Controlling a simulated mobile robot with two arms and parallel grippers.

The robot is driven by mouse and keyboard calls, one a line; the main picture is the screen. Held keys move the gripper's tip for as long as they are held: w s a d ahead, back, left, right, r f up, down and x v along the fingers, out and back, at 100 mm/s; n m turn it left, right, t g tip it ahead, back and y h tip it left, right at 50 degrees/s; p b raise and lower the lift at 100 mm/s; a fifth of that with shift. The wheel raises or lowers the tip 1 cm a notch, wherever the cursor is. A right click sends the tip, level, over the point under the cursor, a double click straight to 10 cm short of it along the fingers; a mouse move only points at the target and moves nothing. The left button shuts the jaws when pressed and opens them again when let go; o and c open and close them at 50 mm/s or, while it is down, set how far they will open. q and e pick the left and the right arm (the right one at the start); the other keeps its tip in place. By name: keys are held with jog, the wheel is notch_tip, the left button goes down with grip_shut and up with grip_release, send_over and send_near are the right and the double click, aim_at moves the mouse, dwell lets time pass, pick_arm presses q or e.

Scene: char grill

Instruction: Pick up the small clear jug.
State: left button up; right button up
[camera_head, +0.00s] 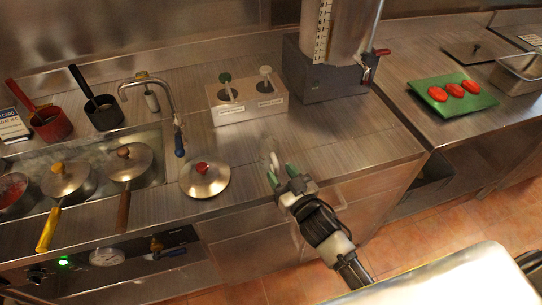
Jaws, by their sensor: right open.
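My right gripper (281,175) reaches in from the lower right, over the front part of the steel counter. Its green-tipped fingers are apart. A small pale, partly see-through shape (273,159) shows right at the fingertips. It may be the small clear jug, but it is too small and faint to be sure. I cannot tell whether the fingers touch it or are around it. My left gripper is not in view.
A domed lid with a red knob (204,178) lies left of the gripper. Lidded pans (128,164) stand further left, near a tap (170,100). Behind are a metal holder (249,108) and a large dispenser (328,82). A green board (453,95) with red pieces lies right.

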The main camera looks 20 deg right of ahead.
aim_at(278, 168)
jog(key=x, duration=0.3)
jog(key=shift+w+f, duration=0.1)
jog(key=shift+w, duration=0.15)
jog(key=shift+s, duration=0.1)
jog(key=shift+c, duration=1)
grip_shut()
jog(key=shift+d, duration=0.1)
